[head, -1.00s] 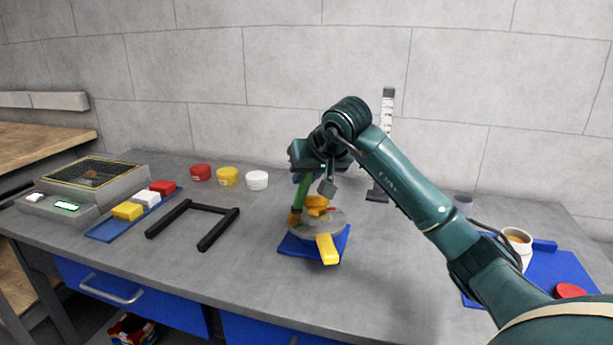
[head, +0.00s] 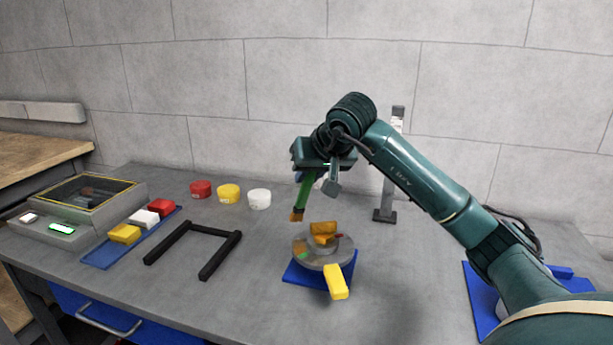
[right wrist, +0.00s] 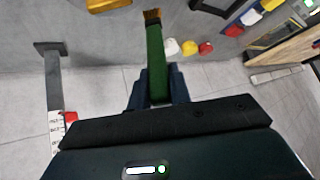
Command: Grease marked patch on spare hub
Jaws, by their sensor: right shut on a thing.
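The hub (head: 308,253) is a grey disc with an orange-brown raised centre, resting on a blue mat (head: 297,280). A yellow block (head: 337,283) sticks out at its front edge. Small green and red spots show on its face. My right gripper (head: 308,176) is shut on a green-handled brush (head: 304,195), held tilted above and left of the hub, its brown bristles pointing down and apart from the disc. The brush also shows in the right wrist view (right wrist: 155,55), between the fingers. My left gripper is not in view.
Red (head: 200,189), yellow (head: 229,193) and white (head: 260,199) tubs stand at the back. A black U-shaped frame (head: 178,243) lies left of the hub. A blue tray (head: 101,257) holds coloured blocks beside a grey machine (head: 95,197). A scaled post (head: 390,185) stands behind.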

